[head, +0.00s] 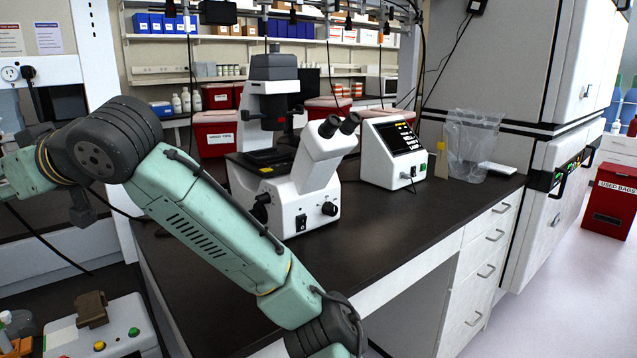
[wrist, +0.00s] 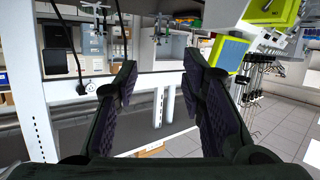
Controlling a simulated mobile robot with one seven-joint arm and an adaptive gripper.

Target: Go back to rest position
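My gripper (wrist: 160,100) shows in the wrist view with its two dark fingers spread wide apart and nothing between them. It hangs free and touches nothing that I can see. Beyond the fingers are a white bench frame and, farther off, the tiled floor. In the head view my green arm crosses from the left edge down to the bottom middle. My gripper is outside that view, below its bottom edge.
A white microscope (head: 318,165) and a white box with a dark screen (head: 392,150) stand on the dark bench (head: 400,220), behind my arm. A device with coloured buttons (head: 110,335) is at the lower left. A yellow-green machine (wrist: 240,45) shows at the wrist view's upper right.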

